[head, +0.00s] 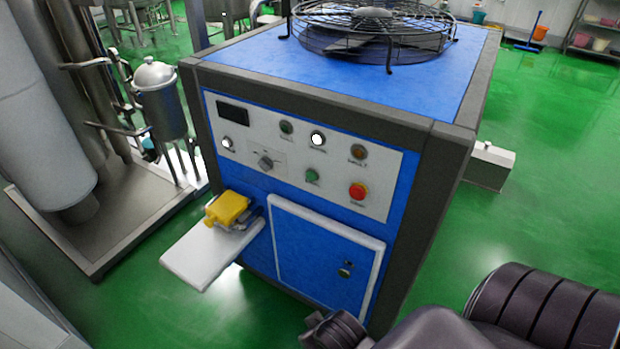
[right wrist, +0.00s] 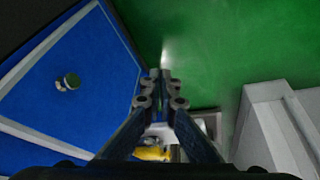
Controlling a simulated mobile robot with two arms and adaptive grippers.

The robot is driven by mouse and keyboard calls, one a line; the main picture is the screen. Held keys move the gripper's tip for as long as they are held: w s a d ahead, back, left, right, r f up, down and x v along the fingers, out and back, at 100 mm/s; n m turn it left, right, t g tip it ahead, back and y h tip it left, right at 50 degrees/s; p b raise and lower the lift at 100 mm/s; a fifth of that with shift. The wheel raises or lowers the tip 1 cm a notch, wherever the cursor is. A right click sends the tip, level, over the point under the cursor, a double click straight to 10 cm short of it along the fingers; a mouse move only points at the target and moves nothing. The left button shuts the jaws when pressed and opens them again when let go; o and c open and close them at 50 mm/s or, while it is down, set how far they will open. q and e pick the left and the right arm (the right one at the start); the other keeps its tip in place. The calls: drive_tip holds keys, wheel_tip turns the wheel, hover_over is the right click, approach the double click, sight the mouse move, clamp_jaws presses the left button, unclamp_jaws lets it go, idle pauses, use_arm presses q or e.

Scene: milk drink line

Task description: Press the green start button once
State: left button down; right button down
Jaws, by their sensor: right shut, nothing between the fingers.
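The green start button (head: 312,175) is on the white control panel (head: 240,160) on the front of the blue machine, in the lower row, left of the red button (head: 357,190). My right arm comes in at the bottom right of the head view, below and right of the panel. My right gripper (right wrist: 160,75) is shut and empty in the right wrist view, its fingertips together near the blue door (right wrist: 100,75). The green button does not show in that view. My left gripper is not in view.
A black fan guard (head: 375,30) tops the machine. A white shelf (head: 200,258) juts out at its front left with a yellow device (head: 228,208) on it. A steel vessel (head: 160,100) stands to the left.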

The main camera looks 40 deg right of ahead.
sight(311, 176)
drive_tip(key=w+d+r+m+t+h, duration=0.2)
drive_tip(key=w+d+r+m+t, duration=0.1)
drive_tip(key=w+r, duration=0.3)
drive_tip(key=w+d+r+m+t+h, duration=0.1)
drive_tip(key=w+d+r+m+t, duration=0.2)
drive_tip(key=w+r, duration=0.4)
drive_tip(key=w+d+r+m+t+h, duration=0.2)
drive_tip(key=w+d+r+m+t, duration=0.2)
drive_tip(key=w, duration=0.7)
drive_tip(key=shift+r+m+h, duration=0.3)
drive_tip(key=shift+r+m, duration=0.6)
drive_tip(key=shift+r, duration=0.45)
drive_tip(key=shift+a, duration=0.1)
drive_tip(key=w+d+p, duration=0.1)
drive_tip(key=w+d, duration=0.2)
drive_tip(key=d, duration=0.5)
drive_tip(key=shift+d+p, duration=0.15)
drive_tip(key=shift+p, duration=0.15)
drive_tip(key=shift+w+d, duration=0.1)
drive_tip(key=shift+w, duration=0.05)
